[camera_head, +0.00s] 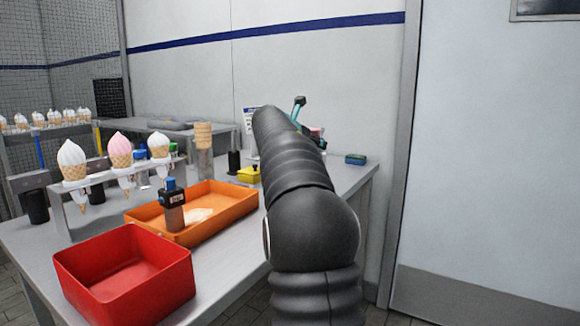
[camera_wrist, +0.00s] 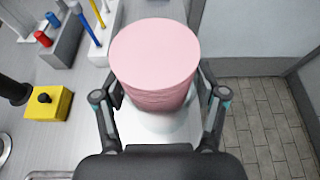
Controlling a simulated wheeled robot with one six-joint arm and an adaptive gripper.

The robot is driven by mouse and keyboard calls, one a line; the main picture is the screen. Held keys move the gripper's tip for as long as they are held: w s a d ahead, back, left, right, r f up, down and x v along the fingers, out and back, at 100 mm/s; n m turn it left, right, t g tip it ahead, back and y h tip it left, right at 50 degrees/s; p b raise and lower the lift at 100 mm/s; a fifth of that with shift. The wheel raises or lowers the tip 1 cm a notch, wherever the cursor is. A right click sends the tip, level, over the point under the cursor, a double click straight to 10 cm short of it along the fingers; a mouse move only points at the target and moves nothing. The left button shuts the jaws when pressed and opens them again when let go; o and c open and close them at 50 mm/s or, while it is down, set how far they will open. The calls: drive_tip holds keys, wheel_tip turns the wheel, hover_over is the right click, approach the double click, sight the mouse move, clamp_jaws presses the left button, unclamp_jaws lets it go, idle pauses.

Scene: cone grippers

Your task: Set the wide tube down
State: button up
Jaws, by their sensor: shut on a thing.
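The wide tube (camera_wrist: 155,60) is a broad cylinder with a pink top and a paler lower part, seen from above in the wrist view. My gripper (camera_wrist: 163,98) has one finger on each side of it and is shut on it. The tube's bottom is hidden, so I cannot tell whether it touches the table. In the head view my dark arm hides most of the gripper (camera_head: 299,106). A small pink part of the tube (camera_head: 316,132) shows just right of the arm, above the far right end of the table.
A yellow block with a black knob (camera_wrist: 47,103) stands left of the tube. Racks with coloured tools (camera_wrist: 62,45) are behind it. A blue-green sponge (camera_head: 355,159) lies near the table's right edge. An orange tray (camera_head: 235,207), a red bin (camera_head: 150,290) and a cone rack (camera_head: 101,181) fill the left.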

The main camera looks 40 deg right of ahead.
drive_tip(key=w+f+b, duration=0.1)
drive_tip(key=w+f, duration=0.4)
drive_tip(key=f, duration=0.2)
drive_tip(key=shift+w, duration=0.15)
drive_tip(key=shift+f, duration=0.25)
drive_tip(key=o, duration=1.5)
drive_tip(key=shift+r, duration=0.15)
drive_tip(key=v, duration=1.2)
drive_tip(key=shift+b, duration=0.35)
